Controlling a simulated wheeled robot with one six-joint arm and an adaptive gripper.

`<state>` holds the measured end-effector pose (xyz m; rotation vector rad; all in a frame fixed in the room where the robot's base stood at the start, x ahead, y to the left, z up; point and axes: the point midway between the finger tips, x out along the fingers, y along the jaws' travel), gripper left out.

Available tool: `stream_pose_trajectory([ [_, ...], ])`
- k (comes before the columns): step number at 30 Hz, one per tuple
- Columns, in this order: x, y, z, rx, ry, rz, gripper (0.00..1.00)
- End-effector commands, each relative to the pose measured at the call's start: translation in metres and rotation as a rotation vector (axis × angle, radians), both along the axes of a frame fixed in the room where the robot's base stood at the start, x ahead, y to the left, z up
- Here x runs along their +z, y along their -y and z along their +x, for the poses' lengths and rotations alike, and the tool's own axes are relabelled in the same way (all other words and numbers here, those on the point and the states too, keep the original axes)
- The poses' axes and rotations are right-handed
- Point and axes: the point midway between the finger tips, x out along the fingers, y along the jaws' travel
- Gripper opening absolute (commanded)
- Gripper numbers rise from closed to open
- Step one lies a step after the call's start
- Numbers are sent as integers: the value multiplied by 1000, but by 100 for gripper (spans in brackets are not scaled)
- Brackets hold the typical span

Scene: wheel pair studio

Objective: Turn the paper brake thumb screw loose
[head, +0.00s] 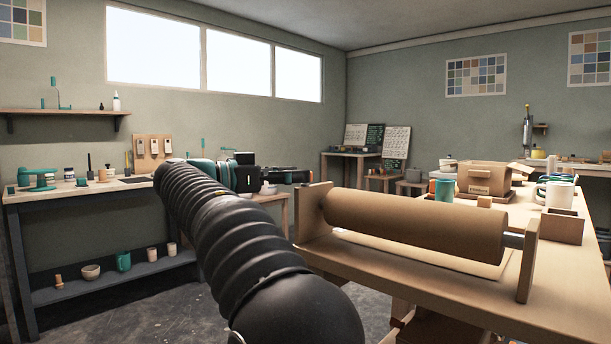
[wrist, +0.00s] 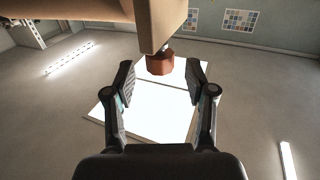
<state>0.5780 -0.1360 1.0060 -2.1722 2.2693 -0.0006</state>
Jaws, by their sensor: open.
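A reddish-brown knob, the paper brake thumb screw (wrist: 160,64), shows in the wrist view on a short stem at the end of a wooden part (wrist: 163,22). My gripper (wrist: 160,76) is open, with one finger on each side in the picture and the knob showing between and just beyond the fingertips. I see no contact. In the head view my gripper (head: 300,176) is by the left upright of the wooden roll stand (head: 314,208). The stand carries a large brown paper roll (head: 415,222). I cannot make out the knob in the head view.
The roll stands on a wooden table (head: 480,305) with a wooden box (head: 484,178), a teal cup (head: 445,190) and a white mug (head: 559,195) behind it. A bench (head: 75,192) with small items runs along the left wall. Dark floor is open between.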

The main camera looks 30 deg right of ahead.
Motion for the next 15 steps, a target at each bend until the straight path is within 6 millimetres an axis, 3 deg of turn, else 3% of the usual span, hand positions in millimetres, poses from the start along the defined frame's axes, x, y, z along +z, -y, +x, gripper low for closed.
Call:
stream_pose_trajectory([
  [6,0,24,-1,-2,-1,0,55],
  [15,0,30,-1,1,0,0,55],
])
